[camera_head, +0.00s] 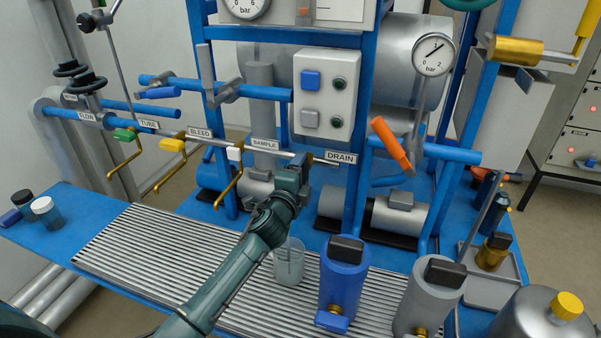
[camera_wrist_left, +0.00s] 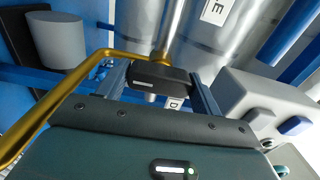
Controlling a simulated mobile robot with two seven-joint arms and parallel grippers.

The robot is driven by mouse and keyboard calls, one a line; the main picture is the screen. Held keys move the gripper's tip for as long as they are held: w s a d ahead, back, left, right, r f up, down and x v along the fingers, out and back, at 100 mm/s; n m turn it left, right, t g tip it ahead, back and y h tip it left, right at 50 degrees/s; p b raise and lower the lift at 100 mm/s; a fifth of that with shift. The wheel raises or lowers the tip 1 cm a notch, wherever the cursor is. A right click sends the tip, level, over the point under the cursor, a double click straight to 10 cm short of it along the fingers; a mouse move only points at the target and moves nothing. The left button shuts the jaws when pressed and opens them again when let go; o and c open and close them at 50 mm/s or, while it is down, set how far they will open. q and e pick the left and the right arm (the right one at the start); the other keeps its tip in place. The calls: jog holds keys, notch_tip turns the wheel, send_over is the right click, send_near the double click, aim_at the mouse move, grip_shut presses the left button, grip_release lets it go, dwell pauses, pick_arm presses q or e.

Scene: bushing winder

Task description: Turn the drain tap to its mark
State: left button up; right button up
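The DRAIN label (camera_head: 340,158) hangs at the right end of the sample pipe in the head view. My left gripper (camera_head: 298,166) is at the pipe just left of this label and hides the drain tap there. In the left wrist view, the tap's black handle (camera_wrist_left: 160,76) lies between the two fingers of my left gripper (camera_wrist_left: 162,86). The fingers stand close on both sides of it; whether they press on it cannot be told. A bent brass spout (camera_wrist_left: 75,78) runs from behind the handle to the left. The tap's mark is not made out. My right gripper is not in view.
Green (camera_head: 125,135), yellow (camera_head: 172,145) and white (camera_head: 234,154) taps line the pipe leftward. A blue bottle (camera_head: 344,280) and a button box (camera_head: 325,95) are close by.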

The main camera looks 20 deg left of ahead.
pick_arm(q)
jog(key=o, duration=0.4)
jog(key=shift+s, duration=0.1)
jog(key=s, duration=1.3)
jog(key=shift+a, duration=0.2)
